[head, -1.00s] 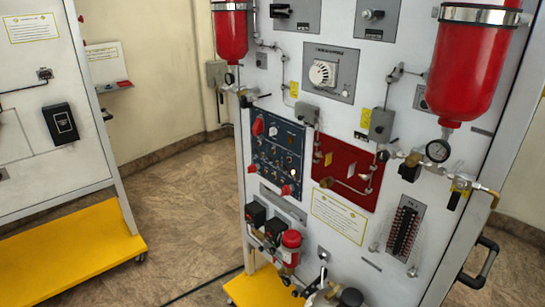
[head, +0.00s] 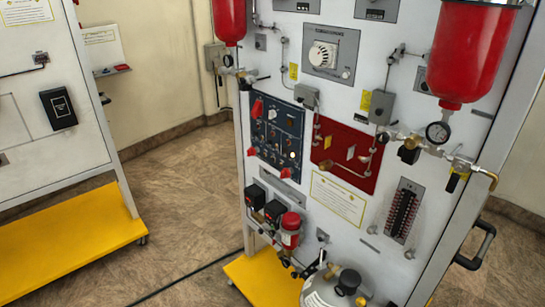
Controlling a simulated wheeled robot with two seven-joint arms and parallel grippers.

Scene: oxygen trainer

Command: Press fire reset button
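The trainer panel (head: 345,120) stands upright and tilted in view at the middle and right. A dark blue control panel (head: 264,148) on its left part carries small switches, knobs and red levers. A small pale, bright spot (head: 293,155) shows near its right edge. A red panel (head: 345,165) beside it holds metal fittings and small coloured plates. The labels are too small to read, so I cannot tell which control is the fire reset button. Neither gripper is in view.
Two red bottles hang high on the trainer, one at the right (head: 467,50). A yellow base (head: 262,285) and a silver tank (head: 337,290) are at its foot. Another board (head: 50,110) on a yellow base (head: 75,250) stands left. Brown floor (head: 185,205) lies open between them.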

